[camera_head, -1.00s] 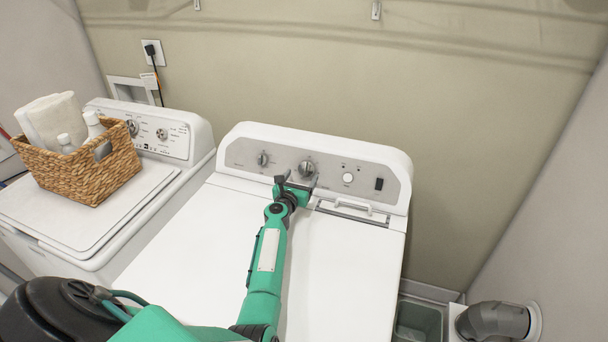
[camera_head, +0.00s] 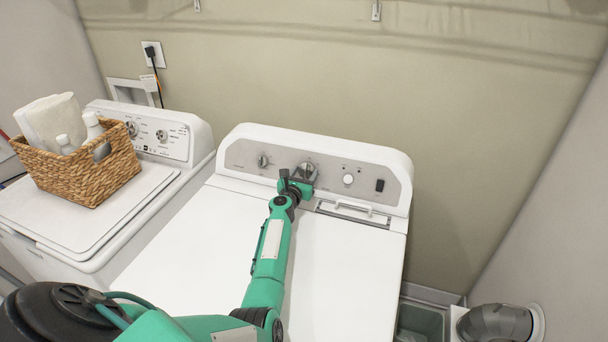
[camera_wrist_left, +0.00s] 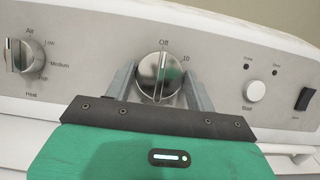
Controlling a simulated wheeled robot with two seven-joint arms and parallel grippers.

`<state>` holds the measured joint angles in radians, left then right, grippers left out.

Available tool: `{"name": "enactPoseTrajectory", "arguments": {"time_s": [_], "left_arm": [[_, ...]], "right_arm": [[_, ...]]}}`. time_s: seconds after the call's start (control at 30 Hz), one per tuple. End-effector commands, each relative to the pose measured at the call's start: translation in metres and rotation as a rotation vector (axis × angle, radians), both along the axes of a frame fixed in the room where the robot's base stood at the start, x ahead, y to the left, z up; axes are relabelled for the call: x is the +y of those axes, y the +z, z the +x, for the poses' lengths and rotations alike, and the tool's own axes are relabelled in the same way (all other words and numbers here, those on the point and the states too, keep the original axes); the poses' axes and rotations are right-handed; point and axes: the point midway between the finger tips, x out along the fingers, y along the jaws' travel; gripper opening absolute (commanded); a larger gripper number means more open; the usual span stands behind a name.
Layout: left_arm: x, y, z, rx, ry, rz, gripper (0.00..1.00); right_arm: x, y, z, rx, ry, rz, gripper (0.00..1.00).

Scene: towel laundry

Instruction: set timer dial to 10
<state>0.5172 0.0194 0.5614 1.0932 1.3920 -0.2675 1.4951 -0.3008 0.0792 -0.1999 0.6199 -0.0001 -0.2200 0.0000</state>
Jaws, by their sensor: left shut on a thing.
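The timer dial (camera_wrist_left: 160,74) is a round metallic knob on the machine's grey control panel, with "Off" above it and "10" to its upper right. In the left wrist view its pointer ridge stands about upright, toward "Off". It also shows in the head view (camera_head: 307,169), just beyond my gripper. My left gripper (camera_wrist_left: 160,88) has one finger on each side of the dial and is shut on it. In the head view the left gripper (camera_head: 304,177) reaches the panel from below. My right gripper is not in view.
A heat knob (camera_wrist_left: 20,56) sits left of the dial. A start button (camera_wrist_left: 254,90) and a dark rocker switch (camera_wrist_left: 304,98) sit to its right. A second machine with a wicker basket (camera_head: 84,172) stands at the left. The white top (camera_head: 345,260) beside my arm is clear.

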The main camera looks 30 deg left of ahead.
Motion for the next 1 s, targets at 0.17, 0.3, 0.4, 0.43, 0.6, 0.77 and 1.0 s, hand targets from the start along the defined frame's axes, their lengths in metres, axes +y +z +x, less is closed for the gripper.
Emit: {"name": "enactPoseTrajectory", "arguments": {"time_s": [0.17, 0.3, 0.4, 0.43, 0.6, 0.77, 1.0], "left_arm": [[0.0, -0.001, 0.0, 0.005, -0.01, 0.02, 0.32], [0.001, -0.001, 0.0, 0.016, -0.033, 0.067, 0.32], [0.002, -0.002, -0.001, 0.029, -0.06, 0.122, 0.32], [0.002, -0.002, -0.001, 0.034, -0.069, 0.14, 0.32], [0.003, -0.002, -0.001, 0.065, -0.131, 0.265, 0.32], [0.004, -0.002, -0.001, 0.096, -0.194, 0.395, 0.32], [0.004, -0.001, -0.001, 0.137, -0.281, 0.566, 0.32]], "right_arm": [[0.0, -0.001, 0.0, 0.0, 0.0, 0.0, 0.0], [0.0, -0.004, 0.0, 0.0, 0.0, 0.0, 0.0], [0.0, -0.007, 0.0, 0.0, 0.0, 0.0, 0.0], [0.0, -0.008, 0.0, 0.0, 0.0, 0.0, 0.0], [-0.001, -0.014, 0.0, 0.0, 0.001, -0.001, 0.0], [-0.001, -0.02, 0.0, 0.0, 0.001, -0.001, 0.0], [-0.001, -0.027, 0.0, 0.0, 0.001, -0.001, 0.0]]}}
